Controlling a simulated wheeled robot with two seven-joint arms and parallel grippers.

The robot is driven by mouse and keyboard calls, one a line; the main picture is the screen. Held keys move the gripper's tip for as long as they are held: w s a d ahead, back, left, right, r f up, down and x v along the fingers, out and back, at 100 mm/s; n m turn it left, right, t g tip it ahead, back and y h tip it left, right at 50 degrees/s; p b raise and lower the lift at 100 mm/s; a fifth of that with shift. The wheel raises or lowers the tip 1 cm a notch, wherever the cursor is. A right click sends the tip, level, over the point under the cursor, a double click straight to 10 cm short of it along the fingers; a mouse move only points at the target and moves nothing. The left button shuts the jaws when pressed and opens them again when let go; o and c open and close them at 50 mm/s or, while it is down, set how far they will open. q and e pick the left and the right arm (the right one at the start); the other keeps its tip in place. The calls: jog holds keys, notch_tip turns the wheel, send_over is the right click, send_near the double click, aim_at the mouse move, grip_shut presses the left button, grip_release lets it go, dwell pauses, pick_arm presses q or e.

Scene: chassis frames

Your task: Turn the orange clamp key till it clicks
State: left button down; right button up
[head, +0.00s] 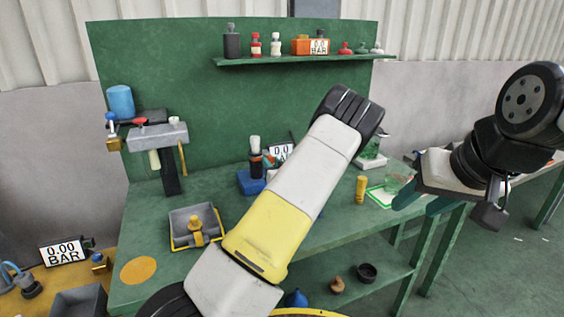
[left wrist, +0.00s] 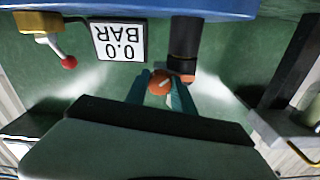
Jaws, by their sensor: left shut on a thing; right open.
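The orange clamp key (left wrist: 160,82) shows in the left wrist view as a round orange knob with a pale mark on its face. My left gripper (left wrist: 160,92) is shut on it, with one teal finger on each side. In the head view my left arm hides the key and the left gripper. A blue body (head: 250,182) with a dark pale-topped cylinder (head: 255,152) and a 0.0 BAR gauge (head: 281,152) stands beside my left arm. My right gripper (head: 422,202) is open and empty at the right, near the bench's right end.
A grey tray (head: 178,231) sits on the green bench (head: 140,245). A brass valve with a red-tipped lever (left wrist: 68,62) is near the gauge in the wrist view.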

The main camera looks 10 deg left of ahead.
pick_arm(q)
jog(key=m, duration=1)
jog(key=shift+s+m, duration=0.1)
jog(key=shift+m, duration=0.5)
jog(key=c, duration=1.1)
grip_release()
jog(key=shift+o, duration=0.2)
